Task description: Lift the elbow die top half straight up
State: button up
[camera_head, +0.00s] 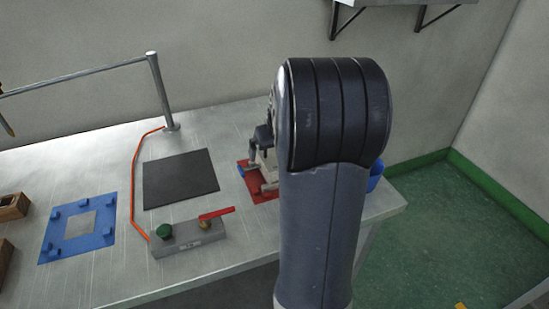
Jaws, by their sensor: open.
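My gripper (261,176) is partly in view in the head view, low over a red plate (262,195) on the bench. Its two fingers are apart, one farther back and one nearer. A pale block (267,160) shows at the fingers, and it may be the elbow die; my arm hides most of it. I cannot tell the die's top half from its lower half, nor whether the fingers touch it.
On the metal bench (110,270) lie a black mat (180,178), a blue frame (52,247) and a grey control box (187,238) with a green button and a red lever. A blue object (376,176) shows behind my arm. A metal post (160,95) stands at the back.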

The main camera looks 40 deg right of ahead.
jog(key=shift+r, duration=0.1)
jog(key=c, duration=1.6)
